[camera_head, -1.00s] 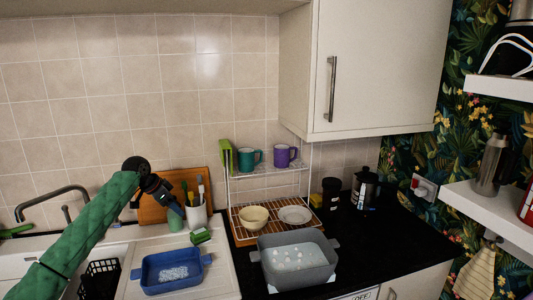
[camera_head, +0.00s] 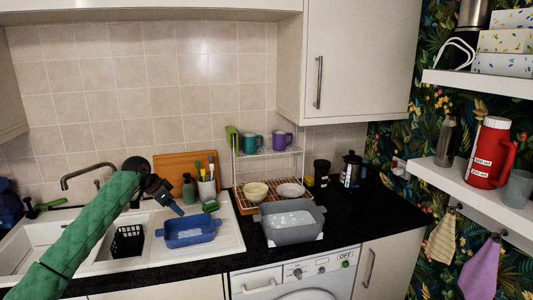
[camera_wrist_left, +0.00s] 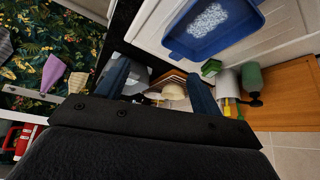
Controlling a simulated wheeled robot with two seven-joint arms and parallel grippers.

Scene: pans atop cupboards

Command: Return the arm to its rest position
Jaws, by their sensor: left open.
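My left arm, in a green sleeve, comes in from the left of the head view. Its dark gripper (camera_head: 176,207) is above the drainer, close to the blue dish (camera_head: 190,238) in the picture. In the left wrist view my left gripper (camera_wrist_left: 158,88) has its two blue fingers spread apart, with nothing between them. The blue dish also shows at the top of that view (camera_wrist_left: 213,30). My right gripper is not in view.
A grey pan (camera_head: 290,235) stands on the black worktop, right of the drainer. A wire rack (camera_head: 268,155) holds mugs and bowls behind it. A utensil pot (camera_head: 207,193) and green bottle (camera_head: 189,188) stand near my gripper. A wall cupboard (camera_head: 358,60) hangs above.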

